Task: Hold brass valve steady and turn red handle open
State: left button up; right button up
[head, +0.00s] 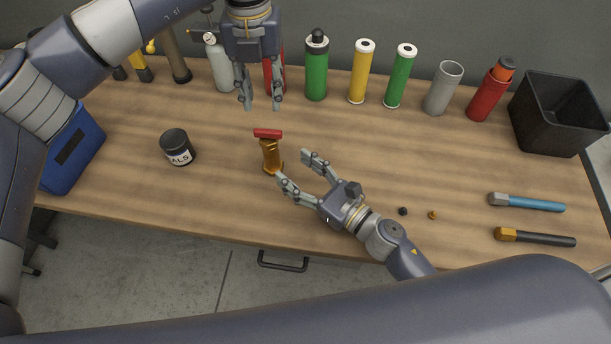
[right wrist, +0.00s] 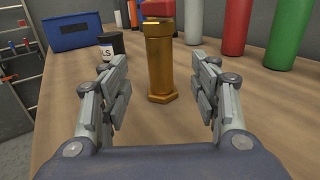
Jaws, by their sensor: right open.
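The brass valve (head: 272,157) stands upright on the wooden workbench, with its red handle (head: 267,133) across the top. My right gripper (head: 291,164) is open, with its fingers pointing at the valve body from the right. In the right wrist view the brass valve (right wrist: 160,65) stands between and beyond the open fingers (right wrist: 160,88), not visibly gripped. The red handle (right wrist: 158,9) is partly cut off at the top there. My left gripper (head: 261,103) is above and behind the valve, pointing down, with its fingers apart and nothing between them.
A black jar (head: 177,147) stands left of the valve, and a blue box (head: 75,150) farther left. Several cylinders, including a green one (head: 316,70), line the back edge. A black bin (head: 555,115) stands at back right. Two tools, one blue-handled (head: 530,203), lie at right.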

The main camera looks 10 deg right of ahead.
aim_at(277, 156)
jog(key=x, duration=0.8)
jog(key=shift+w+a, duration=0.2)
grip_shut()
